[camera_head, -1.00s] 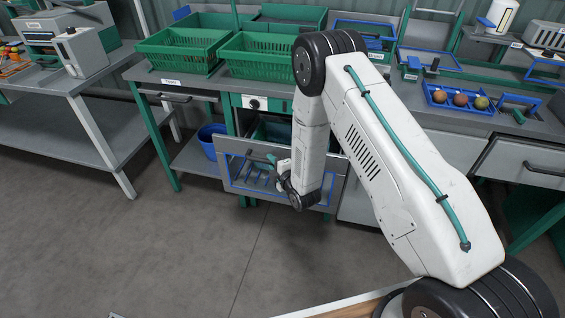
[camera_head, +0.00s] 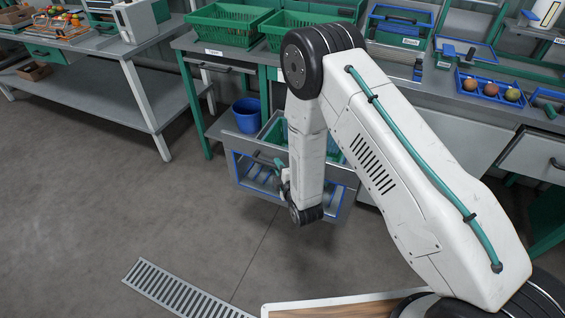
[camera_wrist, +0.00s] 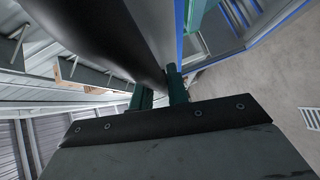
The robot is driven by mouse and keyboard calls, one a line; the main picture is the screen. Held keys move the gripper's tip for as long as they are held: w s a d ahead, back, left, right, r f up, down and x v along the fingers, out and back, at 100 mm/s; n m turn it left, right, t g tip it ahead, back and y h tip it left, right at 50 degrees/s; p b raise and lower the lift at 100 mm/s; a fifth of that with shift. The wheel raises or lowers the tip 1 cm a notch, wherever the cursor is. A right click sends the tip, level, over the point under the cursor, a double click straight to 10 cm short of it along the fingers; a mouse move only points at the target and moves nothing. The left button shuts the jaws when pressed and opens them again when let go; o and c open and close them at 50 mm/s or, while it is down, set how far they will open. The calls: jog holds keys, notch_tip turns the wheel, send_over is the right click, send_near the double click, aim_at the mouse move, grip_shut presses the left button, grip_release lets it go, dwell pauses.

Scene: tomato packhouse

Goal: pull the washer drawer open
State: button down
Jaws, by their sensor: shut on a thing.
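The washer drawer (camera_head: 240,180) stands out from under the bench, with a grey, blue-edged front. Part of its green inside shows above the front. My gripper (camera_head: 281,166) is at the drawer front; my arm hides the drawer's right part. In the wrist view the green fingers of my gripper (camera_wrist: 162,90) are closed around a thick dark bar, the drawer handle (camera_wrist: 105,40). The handle itself is hard to make out in the head view.
A blue bucket (camera_head: 247,115) stands on the lower shelf left of the drawer. Green crates (camera_head: 222,24) and a blue tray (camera_head: 490,88) of fruit are on the bench. A floor grate (camera_head: 180,290) lies in front; the grey floor between is clear.

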jog(key=shift+s+a, duration=0.1)
jog(key=shift+s, duration=0.05)
jog(key=c, duration=1.4)
grip_release()
jog(key=shift+o, duration=0.2)
jog(key=v, duration=0.7)
jog(key=shift+s, duration=0.35)
